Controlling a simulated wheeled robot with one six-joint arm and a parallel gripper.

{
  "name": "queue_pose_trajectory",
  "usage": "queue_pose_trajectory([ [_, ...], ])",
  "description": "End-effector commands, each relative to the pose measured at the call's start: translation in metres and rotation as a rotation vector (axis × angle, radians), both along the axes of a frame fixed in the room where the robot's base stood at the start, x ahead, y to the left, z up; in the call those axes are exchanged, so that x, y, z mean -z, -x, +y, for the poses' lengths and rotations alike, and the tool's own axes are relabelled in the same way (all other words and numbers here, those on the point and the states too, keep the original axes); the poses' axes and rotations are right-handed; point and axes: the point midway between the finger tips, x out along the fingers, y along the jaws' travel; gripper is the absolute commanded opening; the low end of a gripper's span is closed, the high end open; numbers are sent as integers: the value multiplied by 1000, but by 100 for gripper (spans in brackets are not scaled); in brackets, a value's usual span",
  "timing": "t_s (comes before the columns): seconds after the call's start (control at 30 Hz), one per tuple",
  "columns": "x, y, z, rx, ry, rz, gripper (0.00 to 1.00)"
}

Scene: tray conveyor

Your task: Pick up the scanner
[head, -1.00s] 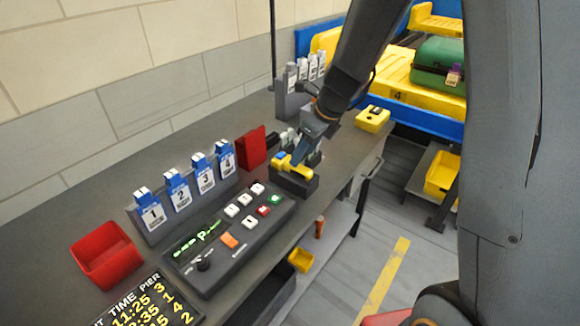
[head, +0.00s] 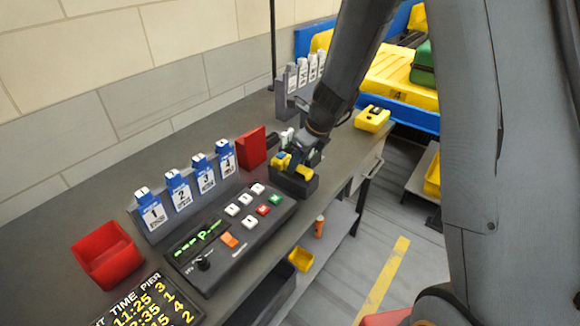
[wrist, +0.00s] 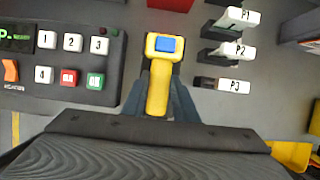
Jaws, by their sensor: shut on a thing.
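The scanner (wrist: 158,85) is yellow with a blue square on its head. In the wrist view it lies between the two fingers of my gripper (wrist: 160,103), which is shut on its handle. In the head view the scanner (head: 281,161) shows at its dark cradle (head: 293,184), partly hidden by my gripper (head: 300,162). I cannot tell whether the scanner is clear of the cradle.
A button panel (head: 228,238) and a rack of blue numbered tags (head: 170,224) stand left of the cradle. A red holder (head: 251,148) is behind it. White stamps marked P1 to P3 (wrist: 233,50) are close by on the right in the wrist view. A yellow box (head: 372,119) sits farther back.

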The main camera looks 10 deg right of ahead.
Motion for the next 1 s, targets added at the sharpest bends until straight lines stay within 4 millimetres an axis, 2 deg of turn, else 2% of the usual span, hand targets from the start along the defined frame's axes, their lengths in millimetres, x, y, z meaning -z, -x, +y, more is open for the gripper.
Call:
queue_pose_trajectory([
  [0.27,-4,-1,0,-1,0,-2,0],
  [0.37,-15,-1,0,-1,-1,-3,0],
  [0.7,-78,-1,0,-2,1,-5,0],
  [0.83,-93,-1,0,0,-1,-4,0],
  [1.0,-100,0,0,0,0,-1,0],
])
